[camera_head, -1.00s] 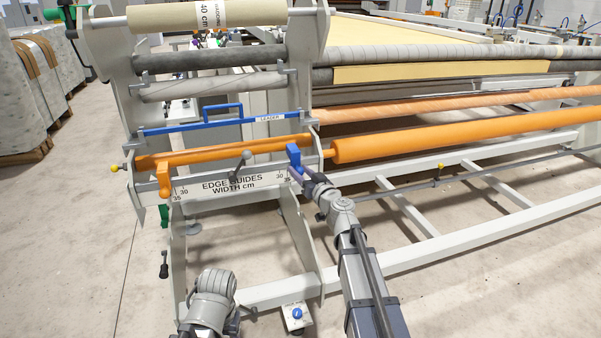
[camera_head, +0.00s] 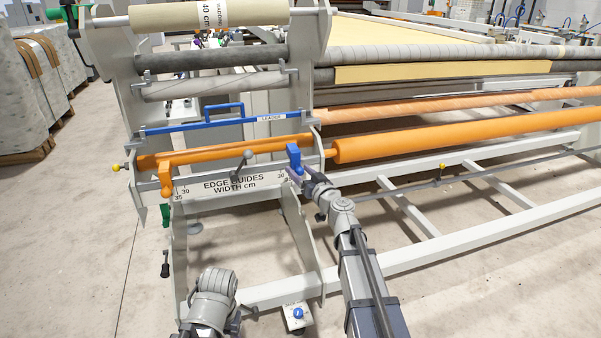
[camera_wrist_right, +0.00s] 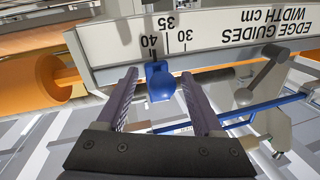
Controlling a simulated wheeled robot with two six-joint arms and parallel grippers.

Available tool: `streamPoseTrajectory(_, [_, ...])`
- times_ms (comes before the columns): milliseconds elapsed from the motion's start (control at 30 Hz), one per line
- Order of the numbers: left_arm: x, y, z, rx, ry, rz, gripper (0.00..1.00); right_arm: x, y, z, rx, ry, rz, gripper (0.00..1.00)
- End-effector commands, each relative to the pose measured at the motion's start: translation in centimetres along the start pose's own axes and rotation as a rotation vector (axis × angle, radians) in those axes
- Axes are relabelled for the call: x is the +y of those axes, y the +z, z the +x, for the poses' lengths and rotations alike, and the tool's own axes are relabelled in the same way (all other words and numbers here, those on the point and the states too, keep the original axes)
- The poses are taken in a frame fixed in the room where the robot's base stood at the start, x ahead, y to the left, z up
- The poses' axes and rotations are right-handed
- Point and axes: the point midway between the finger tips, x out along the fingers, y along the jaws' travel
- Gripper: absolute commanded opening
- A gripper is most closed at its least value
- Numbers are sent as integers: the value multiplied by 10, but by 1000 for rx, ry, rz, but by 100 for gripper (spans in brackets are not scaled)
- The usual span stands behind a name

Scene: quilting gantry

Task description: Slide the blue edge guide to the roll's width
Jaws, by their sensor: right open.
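The blue edge guide (camera_head: 294,155) sits at the right end of the white width scale (camera_head: 230,185). In the right wrist view its rounded blue knob (camera_wrist_right: 160,82) is beside the 40 mark, with 35 and 30 farther right. My right gripper (camera_head: 299,174) is at the guide. In the wrist view its open fingers (camera_wrist_right: 159,76) stand on either side of the knob, with gaps visible on both sides. The roll (camera_head: 180,15) on the top bar carries a label reading 40 cm. My left arm shows at the lower left, but its gripper is hidden.
An orange guide (camera_head: 165,178) is at the scale's left end, near 35. A grey lever (camera_head: 243,160) stands between the guides. A blue leader bar (camera_head: 210,122) crosses above. A box with a blue knob (camera_head: 297,315) is on the floor.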

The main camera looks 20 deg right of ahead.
Motion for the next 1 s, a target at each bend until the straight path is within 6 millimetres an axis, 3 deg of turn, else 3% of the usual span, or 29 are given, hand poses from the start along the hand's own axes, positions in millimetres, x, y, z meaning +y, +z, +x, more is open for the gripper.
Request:
streamPoseTrajectory(267, [0,0,0,0,0,0,68,-1,0,-18,0,1,-1,68])
streamPoseTrajectory(633, [0,0,0,0,0,0,68,-1,0,-75,0,2,0,68])
streamPoseTrajectory(1000, [0,0,0,0,0,0,68,0,0,-78,0,-1,-7,68])
